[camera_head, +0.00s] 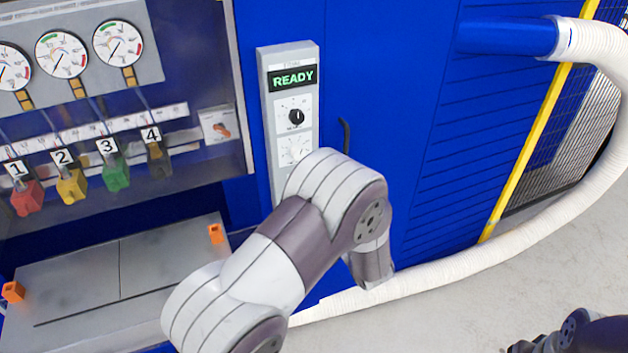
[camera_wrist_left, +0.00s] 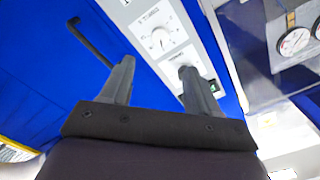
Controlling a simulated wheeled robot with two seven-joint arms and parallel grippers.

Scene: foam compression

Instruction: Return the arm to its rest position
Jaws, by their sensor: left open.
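My left arm (camera_head: 290,250) is raised across the middle of the head view, in front of the blue machine and the lower part of the grey control panel (camera_head: 309,130). Its gripper is hidden in that view. In the left wrist view my left gripper (camera_wrist_left: 157,72) is open, with its two fingers apart and nothing between them. Beyond the fingers the control panel (camera_wrist_left: 160,38) shows its knobs, with no contact visible. Part of my right arm (camera_head: 580,332) shows dark at the bottom right of the head view; its fingers cannot be made out.
The panel display (camera_head: 293,78) reads READY. A dark door handle (camera_head: 345,136) is beside the panel. Gauges (camera_head: 62,54) and numbered coloured valves (camera_head: 71,187) are at left, above a grey plate (camera_head: 70,290). A white hose (camera_head: 480,262) curves over open floor (camera_head: 540,290).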

